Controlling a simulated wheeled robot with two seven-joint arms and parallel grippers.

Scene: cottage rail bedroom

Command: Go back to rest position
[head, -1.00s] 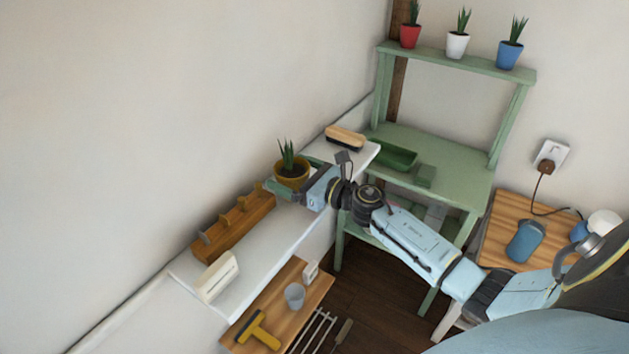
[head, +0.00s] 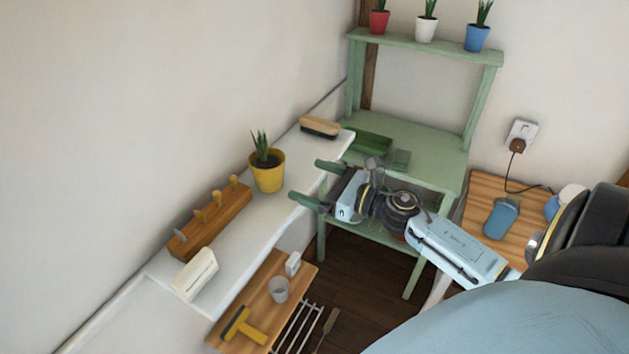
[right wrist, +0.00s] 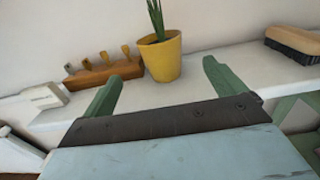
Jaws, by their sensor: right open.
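My right gripper (head: 311,182) is open and empty, its two green fingers spread apart over the front edge of the white ledge. In the right wrist view its fingers (right wrist: 160,85) point toward the ledge with nothing between them. A yellow pot with a spiky plant (head: 268,176) stands upright on the white ledge (head: 235,240), apart from the fingers and to their left. The pot also shows in the right wrist view (right wrist: 161,58), beyond the fingertips. My left gripper is not in view.
A wooden peg rack (head: 210,222) and a white box (head: 195,274) are on the ledge. A brush (head: 320,127) lies at its far end. A green shelf stand (head: 430,152) is behind my arm. A wooden board (head: 262,300) with a cup (head: 278,289) is below the ledge.

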